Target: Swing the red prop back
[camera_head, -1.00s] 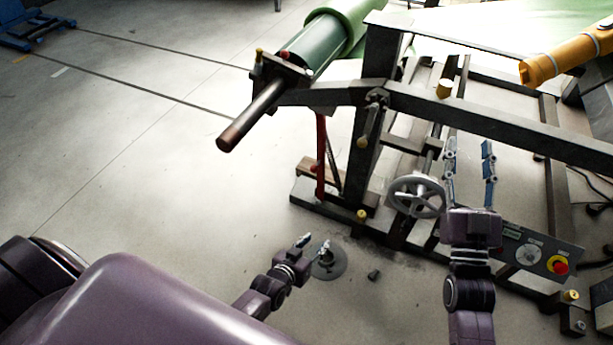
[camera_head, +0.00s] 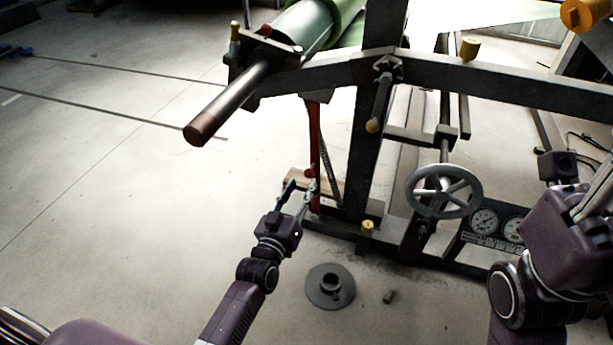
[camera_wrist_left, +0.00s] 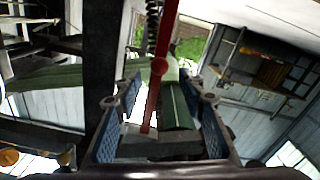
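The red prop (camera_head: 314,145) is a thin upright bar under the left end of the machine's arm, beside a dark spring. In the left wrist view the red prop (camera_wrist_left: 160,68) runs between the two finger pads, with gaps on both sides. My left gripper (camera_head: 298,189) is open at the prop's lower part, its fingers pointing up and away; its open fingers also show in the left wrist view (camera_wrist_left: 165,110). My right gripper (camera_head: 590,185) is at the right edge by the machine; its fingers are partly cut off, so their state is unclear.
A green roll on a shaft (camera_head: 235,98) juts out above the left gripper. A grey handwheel (camera_head: 443,191) and a gauge panel (camera_head: 490,228) are on the frame. A round dark base (camera_head: 330,287) lies on the floor.

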